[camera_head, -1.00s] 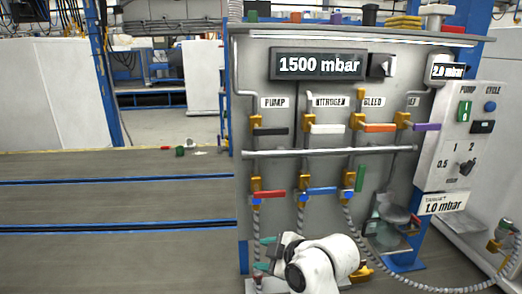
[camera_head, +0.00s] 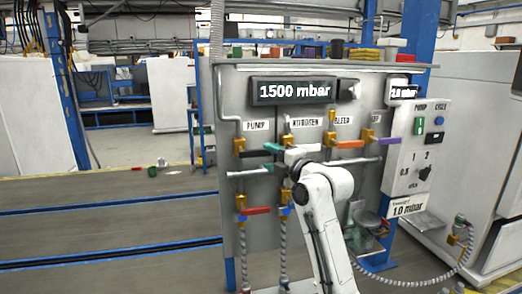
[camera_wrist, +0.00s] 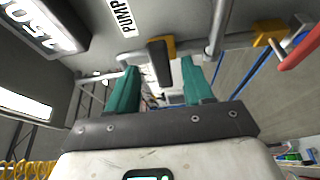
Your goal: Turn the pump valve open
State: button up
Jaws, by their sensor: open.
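The pump valve has a brass body (camera_head: 239,146) and a black lever handle (camera_head: 252,154) lying roughly level, pointing right, below the PUMP label (camera_head: 257,127). My gripper (camera_head: 274,158) is raised before the panel, just right of the handle. Its teal fingers are apart. In the wrist view, the black handle (camera_wrist: 158,62) and its brass mount appear in the gap between the open fingertips (camera_wrist: 160,68). I cannot tell whether the fingers touch it. My arm hides part of the nitrogen valve area.
A pressure display (camera_head: 294,91) reads 1500 mbar. A grey horizontal pipe (camera_head: 250,172) runs just below the upper valves. A red-handled valve (camera_head: 256,211) sits lower on the panel. The orange (camera_head: 350,144) and purple (camera_head: 386,140) handles are to the right. Open floor lies left.

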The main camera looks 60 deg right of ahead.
aim_at(263, 153)
jog(key=shift+p+x, duration=0.5)
jog(key=shift+x, duration=1.95)
jog(key=shift+c, duration=0.5)
grip_shut()
